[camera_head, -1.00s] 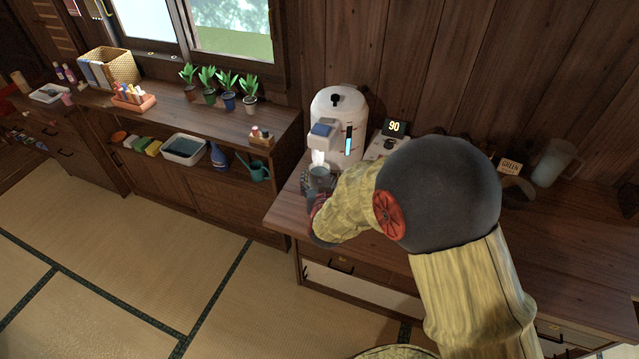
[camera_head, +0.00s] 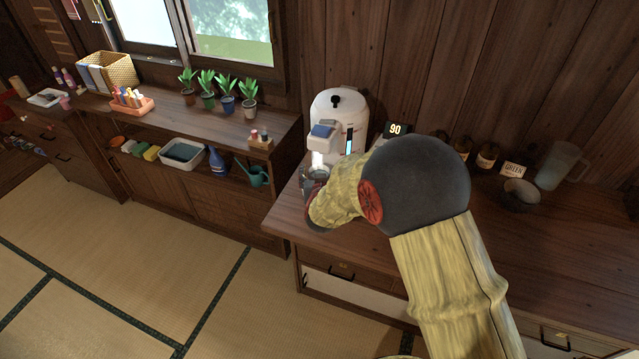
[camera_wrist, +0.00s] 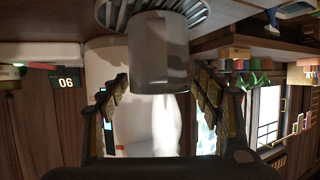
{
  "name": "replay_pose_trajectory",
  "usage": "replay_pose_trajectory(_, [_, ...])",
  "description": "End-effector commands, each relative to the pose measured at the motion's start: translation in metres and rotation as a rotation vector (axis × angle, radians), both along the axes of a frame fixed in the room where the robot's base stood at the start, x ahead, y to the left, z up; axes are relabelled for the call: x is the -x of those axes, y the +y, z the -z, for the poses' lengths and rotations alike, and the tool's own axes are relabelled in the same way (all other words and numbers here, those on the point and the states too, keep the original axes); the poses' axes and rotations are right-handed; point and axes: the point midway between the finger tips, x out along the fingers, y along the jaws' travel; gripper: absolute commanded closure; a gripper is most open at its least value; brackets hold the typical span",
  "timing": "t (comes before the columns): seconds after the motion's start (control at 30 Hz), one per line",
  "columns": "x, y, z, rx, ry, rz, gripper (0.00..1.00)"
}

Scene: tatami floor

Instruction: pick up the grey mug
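The grey mug (camera_head: 317,174) stands beneath the spout of the white water dispenser (camera_head: 338,108) at the left end of the counter. In the wrist view, which is upside down, the mug (camera_wrist: 158,55) is a plain grey cylinder on a round slatted drip tray (camera_wrist: 110,12). My gripper (camera_wrist: 160,80) is open, with one finger on each side of the mug in the picture and gaps showing between fingers and mug. How deep the fingers reach along the mug I cannot tell. In the head view my gripper (camera_head: 310,186) is partly hidden by my wrist, right at the mug.
A display reading 90 (camera_head: 395,130) stands right of the dispenser. Bottles (camera_head: 487,156), a bowl (camera_head: 520,192), a GREEN sign (camera_head: 513,169) and a clear pitcher (camera_head: 560,165) stand farther right. Potted plants (camera_head: 228,98) line the left shelf. The counter's front edge is near my wrist.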

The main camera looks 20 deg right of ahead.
Motion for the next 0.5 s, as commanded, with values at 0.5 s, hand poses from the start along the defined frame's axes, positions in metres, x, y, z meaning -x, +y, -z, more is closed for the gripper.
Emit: replay_pose_trajectory(0.5, [0.0003,0.0002,0.0003,0.0,0.0,0.0,0.67])
